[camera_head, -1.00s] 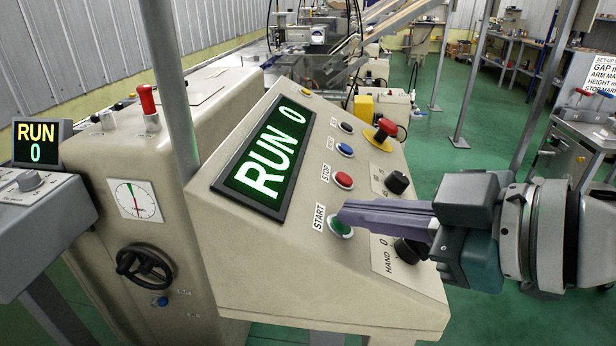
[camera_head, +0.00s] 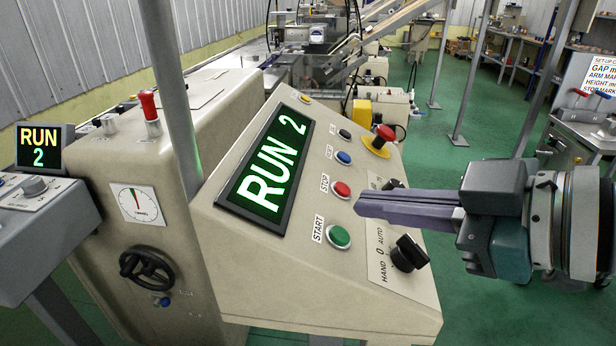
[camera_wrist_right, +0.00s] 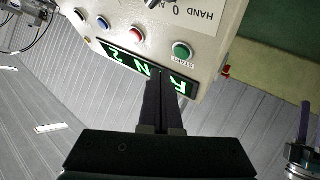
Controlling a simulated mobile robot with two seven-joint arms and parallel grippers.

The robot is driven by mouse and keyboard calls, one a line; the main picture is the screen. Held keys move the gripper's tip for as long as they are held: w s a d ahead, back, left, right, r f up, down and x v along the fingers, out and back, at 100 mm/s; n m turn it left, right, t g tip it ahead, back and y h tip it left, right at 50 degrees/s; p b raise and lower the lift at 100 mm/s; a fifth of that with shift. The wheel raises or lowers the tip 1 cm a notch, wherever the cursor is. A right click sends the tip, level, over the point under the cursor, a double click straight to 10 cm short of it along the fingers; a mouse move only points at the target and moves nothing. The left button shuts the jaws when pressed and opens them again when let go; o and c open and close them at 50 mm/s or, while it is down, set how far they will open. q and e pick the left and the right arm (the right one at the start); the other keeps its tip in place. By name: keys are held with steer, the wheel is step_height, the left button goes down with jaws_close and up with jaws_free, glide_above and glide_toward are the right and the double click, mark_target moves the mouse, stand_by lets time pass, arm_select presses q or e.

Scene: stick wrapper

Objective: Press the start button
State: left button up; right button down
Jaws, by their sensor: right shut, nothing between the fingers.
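The green START button (camera_head: 339,236) is on the sloped beige control panel (camera_head: 300,270), below the red STOP button (camera_head: 341,190). The panel's display (camera_head: 267,168) reads "RUN 2" in lit letters. My right gripper (camera_head: 358,205) is shut and empty, its fingertips just right of and above the START button in the head view, apart from it. In the right wrist view the shut fingers (camera_wrist_right: 162,80) overlap the display, and the green button (camera_wrist_right: 182,51) shows to their right, uncovered.
A black HAND/AUTO selector knob (camera_head: 408,253) sits right of START. A red emergency button (camera_head: 382,136) and a blue button (camera_head: 343,157) are higher up. A metal post (camera_head: 172,90) stands left of the panel. A small display (camera_head: 44,147) at left also reads "RUN 2".

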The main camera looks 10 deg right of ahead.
steer(key=r, duration=0.1)
steer(key=d+r+p, duration=0.1)
steer(key=shift+s+d+r, duration=0.2)
steer(key=shift+r, duration=0.2)
stand_by(0.3)
steer(key=s+d+f+m+g+h, duration=0.25)
steer(key=s+f+m+h, duration=0.2)
steer(key=s, duration=0.45)
steer(key=s+d+f+m+g+h, duration=0.25)
steer(key=s+f+m+g, duration=0.2)
steer(key=s, duration=0.55)
step_height(320, 180, up, 34)
steer(key=m+h+p, duration=0.1)
steer(key=p, duration=3.3)
steer(key=shift+s+d+p, duration=0.15)
steer(key=shift+p, duration=0.15)
steer(key=shift+f, duration=0.1)
